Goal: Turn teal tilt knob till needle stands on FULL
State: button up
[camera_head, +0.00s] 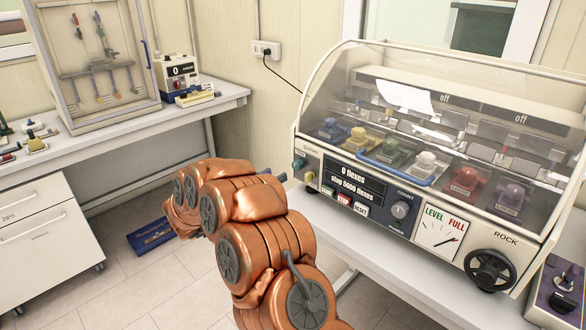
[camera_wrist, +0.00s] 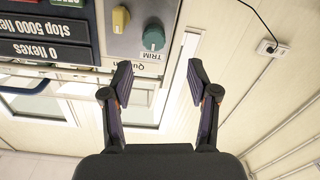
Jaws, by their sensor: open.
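The teal knob (camera_wrist: 153,38) is on the grey panel of the flexing machine, above an upside-down TRIM label in the wrist view. In the head view the teal knob (camera_head: 299,163) is at the panel's left end. My gripper (camera_wrist: 159,78) is open and empty. Its fingertips are spread either side of the knob's line, with the knob beyond them and slightly left of centre; no contact shows. In the head view my copper arm hides most of the gripper. The gauge (camera_head: 441,232) reads LEVEL left and FULL right; its thin needle points rightward, lower than the FULL word.
A yellow knob (camera_wrist: 121,19) sits beside the teal one. The machine also has a grey COUNT dial (camera_head: 401,210), a black ROCK handwheel (camera_head: 490,270) and a clear hood (camera_head: 440,110) with a blue handle. A blue case (camera_head: 152,236) lies on the floor.

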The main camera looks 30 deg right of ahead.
aim_at(295, 166)
jog(key=shift+g, duration=0.3)
jog(key=x, duration=0.2)
jog(key=p+x, duration=0.1)
jog(key=x, duration=0.1)
jog(key=p+x, duration=0.1)
jog(key=x, duration=0.1)
jog(key=shift+s+d+r, duration=0.15)
jog(key=shift+s+d, duration=0.1)
jog(key=shift+s, duration=0.05)
jog(key=shift+x, duration=0.75)
grip_shut()
